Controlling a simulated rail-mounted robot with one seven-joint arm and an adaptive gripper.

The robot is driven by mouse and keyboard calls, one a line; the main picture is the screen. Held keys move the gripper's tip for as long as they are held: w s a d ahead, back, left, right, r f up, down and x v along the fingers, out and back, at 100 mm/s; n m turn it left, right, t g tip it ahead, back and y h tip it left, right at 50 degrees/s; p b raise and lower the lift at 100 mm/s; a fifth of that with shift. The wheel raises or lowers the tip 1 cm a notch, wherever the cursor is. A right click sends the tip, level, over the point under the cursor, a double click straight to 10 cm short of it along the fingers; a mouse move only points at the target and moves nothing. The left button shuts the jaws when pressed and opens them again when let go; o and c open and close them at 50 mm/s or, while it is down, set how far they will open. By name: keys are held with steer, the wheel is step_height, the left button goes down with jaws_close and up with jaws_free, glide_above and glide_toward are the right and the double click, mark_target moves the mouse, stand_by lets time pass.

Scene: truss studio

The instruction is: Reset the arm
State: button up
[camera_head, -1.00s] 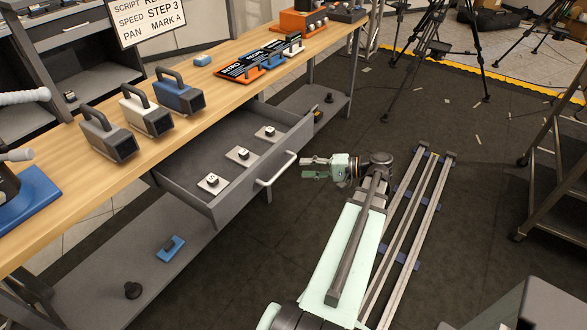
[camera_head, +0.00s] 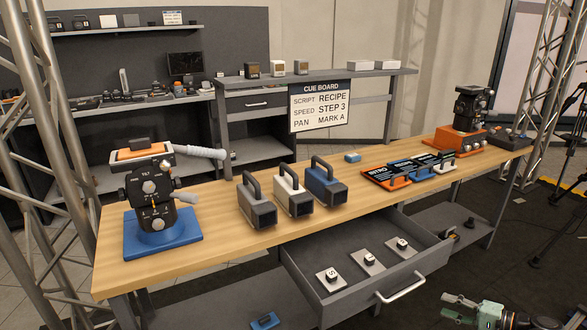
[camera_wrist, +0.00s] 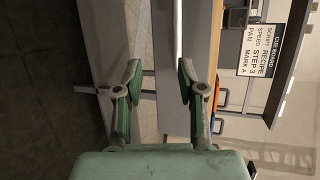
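My gripper (camera_head: 450,299) shows at the bottom right of the head view, just right of and below the drawer handle (camera_head: 402,291), with a gap between them. In the wrist view its two green-padded fingers (camera_wrist: 160,75) stand apart with nothing between them, so it is open and empty. The arm is mostly cut off by the bottom edge of the head view. The grey drawer (camera_head: 432,260) under the wooden table is pulled out. Three light plates with dark blocks, such as the left one (camera_head: 330,280), lie in it.
The wooden table (camera_head: 220,240) bears a blue-based camera head (camera_head: 155,195), three handled boxes (camera_head: 292,197), recipe cards (camera_head: 405,172) and an orange-based device (camera_head: 468,120). A cue board (camera_head: 320,107) stands behind. Truss legs rise at both sides.

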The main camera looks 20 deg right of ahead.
steer(key=w+a+f+n+g+h, duration=0.1)
steer(key=a+f+g, duration=0.5)
steer(key=a+f, duration=0.6)
steer(key=w+a+f+n+g, duration=0.2)
steer(key=a+f+g, duration=0.5)
steer(key=f, duration=1)
steer(key=s+a+f+n+g+h, duration=0.2)
steer(key=s+a+f+n, duration=0.25)
steer(key=a, duration=0.45)
steer(key=s+a+f+n+g+h, duration=0.2)
steer(key=s+a+f+n+g, duration=0.15)
steer(key=s+a, duration=0.4)
steer(key=s+a+f+n+g+h, duration=0.1)
steer(key=s+a+f+n+g, duration=0.2)
steer(key=a, duration=0.7)
step_height(320, 180, up, 12)
steer(key=t+p, duration=0.1)
steer(key=p, duration=1.2)
steer(key=shift+f, duration=0.15)
